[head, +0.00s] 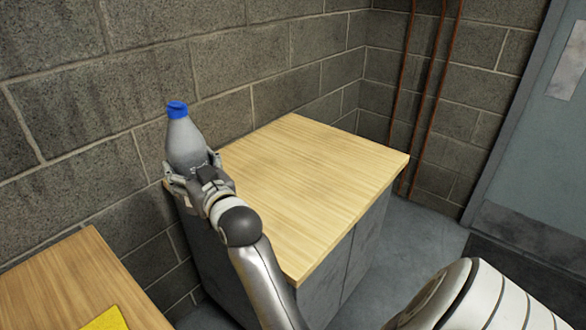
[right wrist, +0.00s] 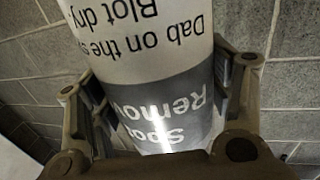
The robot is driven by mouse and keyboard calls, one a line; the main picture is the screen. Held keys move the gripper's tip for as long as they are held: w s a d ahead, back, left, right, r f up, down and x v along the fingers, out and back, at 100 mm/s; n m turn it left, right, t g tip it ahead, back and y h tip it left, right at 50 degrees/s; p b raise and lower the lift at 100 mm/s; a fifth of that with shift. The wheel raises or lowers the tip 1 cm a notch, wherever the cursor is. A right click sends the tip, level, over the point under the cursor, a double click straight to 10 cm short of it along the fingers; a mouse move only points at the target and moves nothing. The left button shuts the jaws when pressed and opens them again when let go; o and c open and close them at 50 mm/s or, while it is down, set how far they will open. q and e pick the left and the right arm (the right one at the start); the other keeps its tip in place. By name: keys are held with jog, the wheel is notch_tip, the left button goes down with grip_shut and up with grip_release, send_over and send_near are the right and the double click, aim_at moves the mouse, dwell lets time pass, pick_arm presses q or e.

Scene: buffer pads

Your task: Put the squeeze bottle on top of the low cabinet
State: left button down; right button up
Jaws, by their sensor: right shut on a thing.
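The squeeze bottle (head: 185,140) is grey with a blue cap and stands roughly upright in my right gripper (head: 190,180). The gripper is shut around its lower part. In the right wrist view the bottle (right wrist: 150,60) fills the space between the fingers (right wrist: 165,110), with printed label text showing. The low cabinet (head: 310,170) has a light wooden top and grey sides. The bottle and gripper appear at the top's left edge in the head view; whether the bottle's base touches the top is hidden by the gripper. My left gripper is out of view.
The cabinet top is bare. A second wooden surface (head: 75,275) with a yellow item (head: 106,320) is at lower left, across a gap. A block wall (head: 100,90) stands behind. Rusty pipes (head: 430,100) and a grey door (head: 535,150) are at right.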

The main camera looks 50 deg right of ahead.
jog(key=shift+w+d+r, duration=0.25)
jog(key=shift+w+r, duration=0.05)
jog(key=shift+r, duration=0.05)
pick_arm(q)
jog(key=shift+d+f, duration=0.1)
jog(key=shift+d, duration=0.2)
pick_arm(e)
jog(key=w+d+f, duration=0.3)
jog(key=d+f, duration=0.3)
jog(key=w+d+f, duration=0.3)
jog(key=d+f, duration=0.3)
jog(key=shift+w+d+f, duration=0.15)
jog(key=shift+w+f, duration=0.2)
jog(key=shift+f, duration=0.05)
jog(key=shift+f, duration=0.1)
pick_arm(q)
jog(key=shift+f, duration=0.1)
pick_arm(e)
jog(key=o, duration=1.4)
jog(key=shift+f, duration=0.15)
jog(key=shift+s, duration=0.1)
